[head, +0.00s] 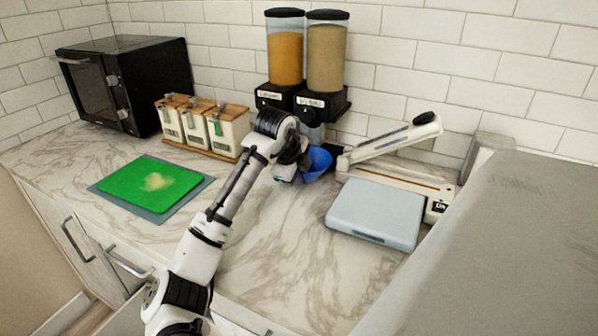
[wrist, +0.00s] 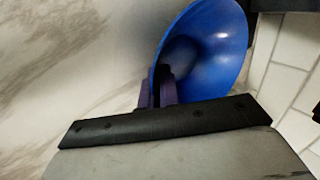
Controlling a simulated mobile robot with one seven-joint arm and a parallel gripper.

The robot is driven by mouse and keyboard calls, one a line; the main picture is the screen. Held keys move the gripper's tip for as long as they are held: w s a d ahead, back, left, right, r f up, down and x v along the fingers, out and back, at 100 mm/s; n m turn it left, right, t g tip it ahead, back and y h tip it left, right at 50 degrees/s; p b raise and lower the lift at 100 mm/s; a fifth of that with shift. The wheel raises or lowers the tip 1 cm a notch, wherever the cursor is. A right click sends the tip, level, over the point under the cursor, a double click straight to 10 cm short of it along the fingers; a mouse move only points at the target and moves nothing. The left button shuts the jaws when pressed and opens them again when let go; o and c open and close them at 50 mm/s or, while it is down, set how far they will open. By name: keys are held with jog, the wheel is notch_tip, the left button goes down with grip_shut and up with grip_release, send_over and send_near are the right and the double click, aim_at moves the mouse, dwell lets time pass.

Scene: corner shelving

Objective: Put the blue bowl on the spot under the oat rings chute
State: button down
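The blue bowl (head: 317,163) is in front of and below the cereal dispenser, tilted, with its left part hidden by my gripper. It also shows in the wrist view (wrist: 218,45), its rim running between my two fingers. My gripper (wrist: 157,88) is shut on that rim, one finger inside the bowl and one outside. The dispenser has a left chute (head: 272,96) under an orange-filled canister (head: 285,57) and a right chute (head: 318,106) under a tan-filled canister (head: 326,57). Their labels are too small to read. The spots under the chutes are mostly hidden by my arm.
A paper trimmer (head: 400,178) and a grey-blue flat box (head: 375,214) stand right of the bowl. Wooden-lidded canisters (head: 203,130) stand left of the dispenser. A green board (head: 150,185) and a black microwave (head: 125,84) are further left. The front middle counter (head: 290,255) is clear.

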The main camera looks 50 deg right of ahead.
jog(key=shift+d+f, duration=0.15)
jog(key=shift+f, duration=0.1)
jog(key=shift+f, duration=0.15)
jog(key=c, duration=1.6)
grip_release()
jog(key=shift+c, duration=0.2)
jog(key=b+v, duration=0.1)
jog(key=v, duration=1.1)
jog(key=shift+b, duration=0.4)
jog(key=shift+r, duration=0.2)
